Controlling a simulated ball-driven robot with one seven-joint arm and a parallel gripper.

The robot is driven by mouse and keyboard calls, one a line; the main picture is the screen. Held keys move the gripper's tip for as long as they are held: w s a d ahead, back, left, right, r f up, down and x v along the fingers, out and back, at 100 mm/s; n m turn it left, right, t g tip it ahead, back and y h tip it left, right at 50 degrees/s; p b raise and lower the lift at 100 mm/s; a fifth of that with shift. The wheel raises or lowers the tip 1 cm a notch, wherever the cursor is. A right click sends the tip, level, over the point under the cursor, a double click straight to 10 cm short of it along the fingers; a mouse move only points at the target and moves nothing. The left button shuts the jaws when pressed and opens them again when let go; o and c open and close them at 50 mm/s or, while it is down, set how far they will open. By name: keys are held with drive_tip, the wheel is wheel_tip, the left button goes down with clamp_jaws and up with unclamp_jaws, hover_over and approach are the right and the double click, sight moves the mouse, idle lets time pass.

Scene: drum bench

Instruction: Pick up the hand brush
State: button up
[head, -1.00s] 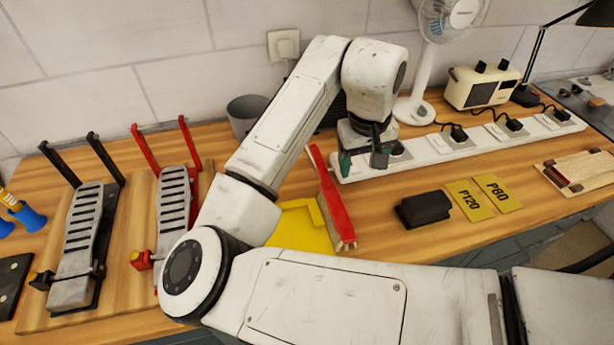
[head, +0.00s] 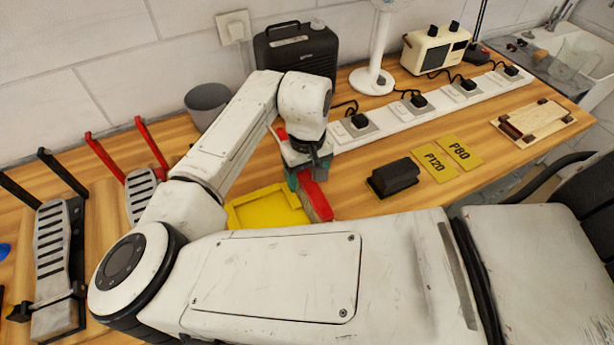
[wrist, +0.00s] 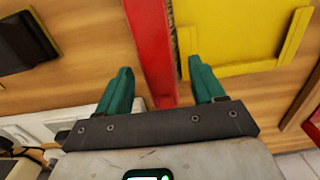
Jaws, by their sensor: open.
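The red hand brush (head: 316,200) lies on the wooden bench beside a yellow dustpan (head: 240,216). In the head view my gripper hides part of its handle. My gripper (head: 307,178) is over the brush, pointing down. In the wrist view the brush (wrist: 150,40) runs between the two green fingers of my gripper (wrist: 159,68), which are open and apart on either side of it. I see a gap on each side, and I cannot tell how far the fingertips are above the bench.
A black block (head: 394,177) and the P120 (head: 434,162) and P80 (head: 459,151) sheets lie to the right. A white power strip (head: 385,127) runs behind. A grey cup (head: 208,103) and black canister (head: 296,50) stand at the back. Pedals (head: 55,255) are at left.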

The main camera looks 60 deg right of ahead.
drive_tip(key=shift+f, duration=0.9)
drive_tip(key=c, duration=1.2)
